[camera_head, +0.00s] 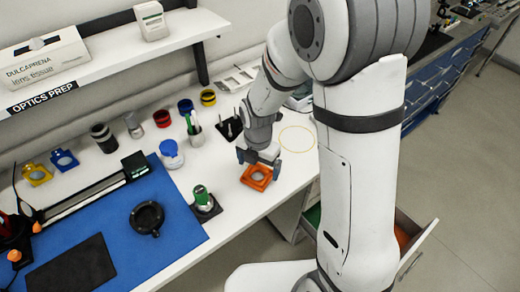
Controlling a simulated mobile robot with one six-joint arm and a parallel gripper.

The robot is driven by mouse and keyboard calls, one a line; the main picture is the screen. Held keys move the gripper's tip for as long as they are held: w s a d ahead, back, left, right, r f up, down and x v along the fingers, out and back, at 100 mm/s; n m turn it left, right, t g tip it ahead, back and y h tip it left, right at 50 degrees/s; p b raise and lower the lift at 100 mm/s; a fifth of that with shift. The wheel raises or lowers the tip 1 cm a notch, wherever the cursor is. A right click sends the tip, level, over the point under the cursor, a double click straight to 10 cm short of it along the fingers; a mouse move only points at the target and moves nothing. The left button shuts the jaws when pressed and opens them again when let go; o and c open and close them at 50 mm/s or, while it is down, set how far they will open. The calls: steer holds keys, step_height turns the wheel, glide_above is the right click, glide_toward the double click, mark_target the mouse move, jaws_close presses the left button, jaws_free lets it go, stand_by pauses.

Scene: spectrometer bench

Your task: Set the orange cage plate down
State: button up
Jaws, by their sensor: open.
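The orange cage plate (250,181) lies on the white bench top near its front edge, left of my arm. It is a square orange frame with a pale round centre. My gripper (259,163) is just above and behind the plate, pointing down, with its fingers apart. The fingers partly cover the plate's far side. I cannot tell whether a finger touches it. A thin yellow circle (282,146) is marked on the bench to the right of my gripper.
A green-topped post on a dark base (203,199) stands left of the plate. A blue mat (185,232) with a black ring (147,217) lies further left. Colored cylinders and a pen cup (195,134) stand behind. An open drawer (416,247) juts out below right.

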step_height(320, 180, up, 10)
steer(key=s+d+r+m+t, duration=0.1)
steer(key=s+d+r+m, duration=0.3)
steer(key=m, duration=1)
steer(key=s+d+r+m+t, duration=0.2)
steer(key=s+d+r+m, duration=0.3)
steer(key=m, duration=1)
steer(key=s+d, duration=0.3)
steer(key=s, duration=0.1)
steer(key=shift+d+b, duration=0.3)
steer(key=shift+d, duration=0.05)
steer(key=shift+s, duration=0.15)
